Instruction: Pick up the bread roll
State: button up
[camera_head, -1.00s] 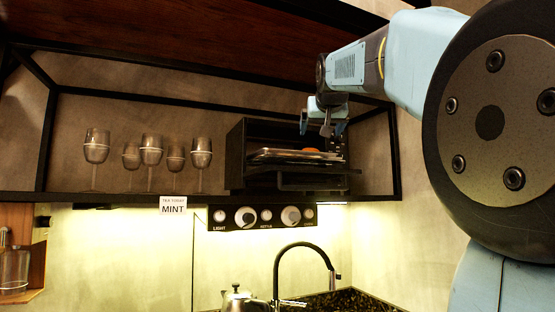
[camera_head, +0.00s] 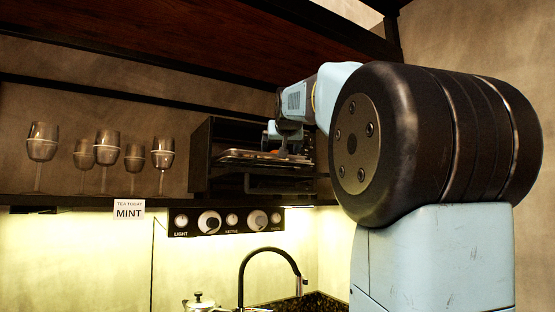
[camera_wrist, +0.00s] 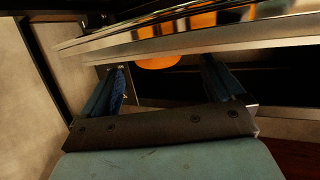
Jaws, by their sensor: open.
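The bread roll (camera_wrist: 158,62) shows as a smooth orange shape in the wrist view, partly hidden by the metal tray (camera_wrist: 200,42). In the head view a small orange patch of it (camera_head: 275,152) shows just above the tray (camera_head: 250,156), at the open black oven (camera_head: 203,150). My gripper (camera_wrist: 166,85) is open, with its blue-padded fingers apart. In the wrist view the roll appears between them, toward the fingertip side; I cannot tell any contact. In the head view my gripper (camera_head: 272,140) is over the tray, its fingertips hard to make out.
The oven stands on a shelf with its door (camera_head: 280,183) lowered in front, below the tray. Several wine glasses (camera_head: 107,148) stand to the left. A black frame bar runs above. Below are a knob panel (camera_head: 225,221), a tap (camera_head: 268,254) and a kettle (camera_head: 198,301).

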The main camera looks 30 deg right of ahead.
jog(key=x, duration=0.5)
jog(key=shift+d+f, duration=0.1)
jog(key=shift+d, duration=0.1)
jog(key=c, duration=1.1)
